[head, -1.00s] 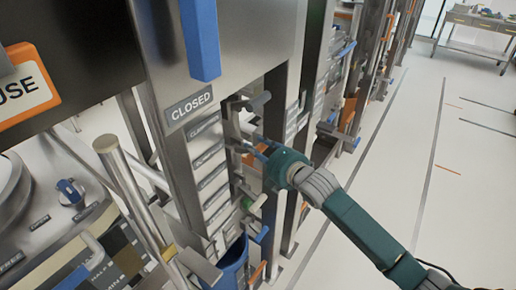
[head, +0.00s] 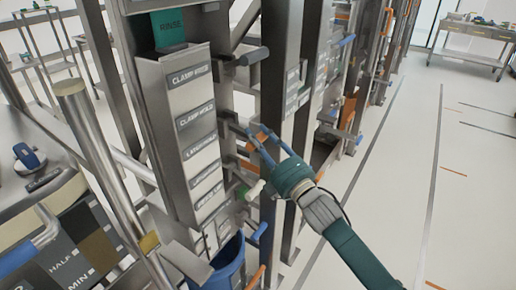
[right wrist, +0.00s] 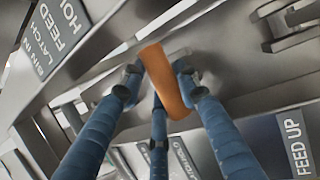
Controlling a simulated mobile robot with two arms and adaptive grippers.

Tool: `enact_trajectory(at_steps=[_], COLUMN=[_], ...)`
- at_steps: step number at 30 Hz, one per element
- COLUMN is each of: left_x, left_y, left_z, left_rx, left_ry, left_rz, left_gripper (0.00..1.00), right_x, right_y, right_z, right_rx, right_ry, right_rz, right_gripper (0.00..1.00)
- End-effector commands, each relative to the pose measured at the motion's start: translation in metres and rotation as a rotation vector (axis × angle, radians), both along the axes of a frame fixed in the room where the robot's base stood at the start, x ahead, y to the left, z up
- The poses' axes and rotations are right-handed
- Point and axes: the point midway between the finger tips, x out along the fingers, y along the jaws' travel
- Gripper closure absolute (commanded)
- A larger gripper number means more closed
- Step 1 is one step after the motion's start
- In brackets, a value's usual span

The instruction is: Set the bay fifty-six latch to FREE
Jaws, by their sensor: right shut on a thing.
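My right gripper (head: 262,142) comes in from the lower right in the head view, with its blue fingers at the side of the metal frame. In the right wrist view my right gripper (right wrist: 158,85) has its fingers closed around an orange handle (right wrist: 166,82). A bit of the same orange handle (head: 262,136) shows between the fingers in the head view. A label plate (right wrist: 55,38) beside it reads BIN IN, LATCH, FEED and HOLD, partly cut off. No bay number or FREE mark is readable here. My left gripper is out of view.
A labelled metal column (head: 192,135) stands left of my right gripper, with a blue bin (head: 222,265) below. A grey-ended lever (head: 254,56) sticks out above. A FEED UP plate (right wrist: 296,145) is at the wrist view's right. The floor (head: 400,170) to the right is clear.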

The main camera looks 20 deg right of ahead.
Motion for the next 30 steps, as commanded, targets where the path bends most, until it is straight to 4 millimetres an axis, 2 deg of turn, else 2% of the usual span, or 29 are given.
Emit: enact_trajectory(at_steps=[1,9,30], left_x=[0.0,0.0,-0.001], left_y=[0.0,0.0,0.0], left_z=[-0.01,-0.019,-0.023], left_rx=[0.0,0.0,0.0], left_ry=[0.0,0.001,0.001], left_rz=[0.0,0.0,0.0], left_gripper=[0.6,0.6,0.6], right_x=[0.001,0.004,0.006], right_y=[0.001,0.003,0.006], right_z=[-0.015,-0.032,-0.046], right_rx=[-0.005,-0.007,-0.014], right_ry=[0.013,0.019,0.03], right_rz=[-0.001,-0.003,-0.003], right_gripper=[1.0,1.0,1.0])
